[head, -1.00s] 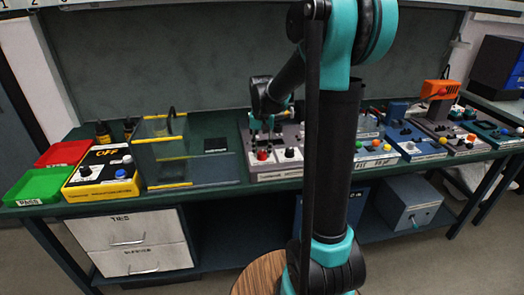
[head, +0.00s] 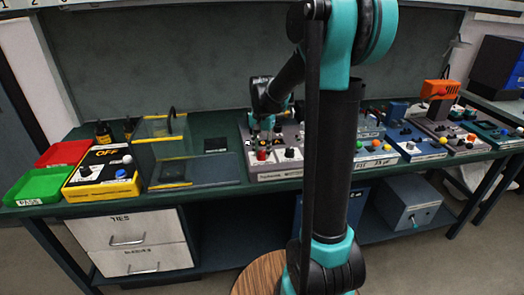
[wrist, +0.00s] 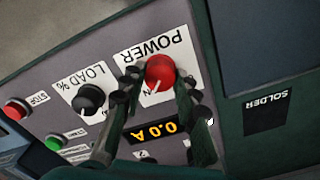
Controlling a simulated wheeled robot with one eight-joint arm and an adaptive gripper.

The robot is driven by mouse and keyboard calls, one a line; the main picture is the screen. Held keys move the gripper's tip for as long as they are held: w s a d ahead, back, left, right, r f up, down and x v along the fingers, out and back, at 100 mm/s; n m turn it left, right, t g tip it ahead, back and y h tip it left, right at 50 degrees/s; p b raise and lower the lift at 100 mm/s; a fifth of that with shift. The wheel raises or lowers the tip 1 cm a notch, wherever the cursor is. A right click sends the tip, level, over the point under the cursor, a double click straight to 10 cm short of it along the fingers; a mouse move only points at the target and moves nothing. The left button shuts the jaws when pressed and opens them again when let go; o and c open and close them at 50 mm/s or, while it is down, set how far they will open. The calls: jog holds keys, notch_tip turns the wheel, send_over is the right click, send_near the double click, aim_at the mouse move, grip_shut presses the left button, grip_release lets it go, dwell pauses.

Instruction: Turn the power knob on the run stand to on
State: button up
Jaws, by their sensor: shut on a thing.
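The run stand (head: 283,174) is a grey panel box on the bench. Its red power knob (wrist: 160,71) sits on a white POWER label, which appears upside down in the wrist view. The knob also shows at the panel's front left in the head view (head: 262,156). My gripper (wrist: 158,84) has one finger on each side of the red knob and is shut on it. An "N" of the label shows beside the knob; the rest of that marking is hidden by a finger. The amber display (wrist: 160,132) reads 0.0 A.
The black LOAD % knob (wrist: 89,98), red STOP button (wrist: 16,110) and a green button (wrist: 54,142) are on the same panel. A dark solder mat (wrist: 266,111) lies beside it. A yellow box (head: 101,184) reading OFF stands at the bench's left.

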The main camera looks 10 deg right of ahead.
aim_at(262, 152)
jog(key=o, duration=1.2)
jog(key=shift+c, duration=0.2)
jog(key=shift+r, duration=0.1)
notch_tip(262, 152, up, 12)
jog(key=s+d+f+n+t, duration=0.2)
jog(key=s+f+n, duration=0.1)
jog(key=s+f, duration=0.6)
jog(key=s+d+f+n+t, duration=0.2)
jog(key=s+f+n, duration=0.2)
jog(key=s+f, duration=0.6)
jog(key=s, duration=0.3)
jog(key=shift+f, duration=0.2)
